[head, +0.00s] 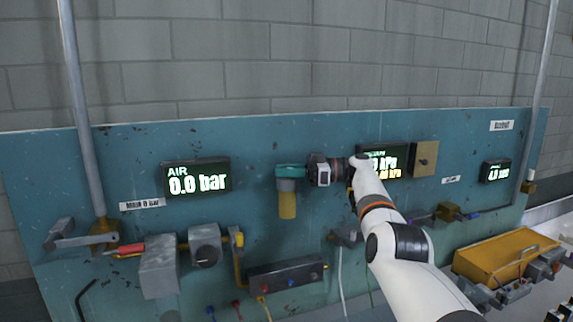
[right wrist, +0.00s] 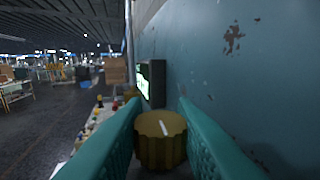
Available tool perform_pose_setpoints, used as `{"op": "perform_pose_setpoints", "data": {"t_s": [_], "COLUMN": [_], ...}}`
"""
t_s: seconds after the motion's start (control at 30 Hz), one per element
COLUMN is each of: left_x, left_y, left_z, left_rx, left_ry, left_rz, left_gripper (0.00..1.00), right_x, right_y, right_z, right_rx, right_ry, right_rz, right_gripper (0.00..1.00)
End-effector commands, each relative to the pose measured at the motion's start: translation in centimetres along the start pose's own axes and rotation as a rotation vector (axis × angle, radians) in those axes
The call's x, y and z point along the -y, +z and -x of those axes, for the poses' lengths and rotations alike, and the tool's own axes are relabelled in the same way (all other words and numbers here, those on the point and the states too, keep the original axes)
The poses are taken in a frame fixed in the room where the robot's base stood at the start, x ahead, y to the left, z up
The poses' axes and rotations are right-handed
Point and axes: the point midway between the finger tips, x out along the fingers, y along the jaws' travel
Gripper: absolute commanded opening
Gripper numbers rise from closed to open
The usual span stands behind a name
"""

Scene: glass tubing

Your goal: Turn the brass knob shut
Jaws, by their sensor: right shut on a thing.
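The brass knob (right wrist: 160,138) is a ribbed round knob with a pale line mark on its face. In the right wrist view it sits between the two teal fingers of my right gripper (right wrist: 158,140), which is shut on it. In the head view my right gripper (head: 289,171) reaches in from the right, its teal fingers pointing left across the blue-green panel. They are just above a grey fitting with a yellow bowl (head: 287,205). I cannot make out the knob in the head view; the fingers seem to hide it. My left gripper is not in view.
The AIR display (head: 197,179) reads 0.0 bar on the panel (head: 100,165). My right arm partly covers a second display (head: 385,162). Grey boxes, a black manifold (head: 287,275) and a pipe valve (head: 98,235) project from the panel. A yellow box (head: 505,257) stands at lower right.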

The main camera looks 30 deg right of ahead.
Motion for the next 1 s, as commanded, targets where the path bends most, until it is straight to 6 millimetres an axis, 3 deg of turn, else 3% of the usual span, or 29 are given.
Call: {"op": "perform_pose_setpoints", "data": {"t_s": [0.03, 0.53, 0.57, 0.67, 1.0], "left_x": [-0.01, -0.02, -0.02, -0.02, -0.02], "left_y": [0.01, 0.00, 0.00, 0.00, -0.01], "left_z": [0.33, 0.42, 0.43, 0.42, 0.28], "left_rx": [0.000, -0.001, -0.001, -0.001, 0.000], "left_ry": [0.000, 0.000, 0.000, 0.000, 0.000], "left_rz": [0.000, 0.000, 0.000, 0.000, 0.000], "left_gripper": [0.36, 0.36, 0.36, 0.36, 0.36], "right_x": [0.04, -0.14, -0.14, -0.16, -0.21], "right_y": [0.72, 0.64, 0.64, 0.56, 0.20], "right_z": [0.17, 0.07, 0.06, 0.04, -0.12], "right_rx": [0.012, 0.016, 0.016, 0.014, 0.008], "right_ry": [-0.001, 0.012, 0.012, 0.013, 0.016], "right_rz": [0.005, 0.008, 0.008, 0.007, 0.003], "right_gripper": [0.02, 0.02, 0.28, 0.45, 0.46]}}
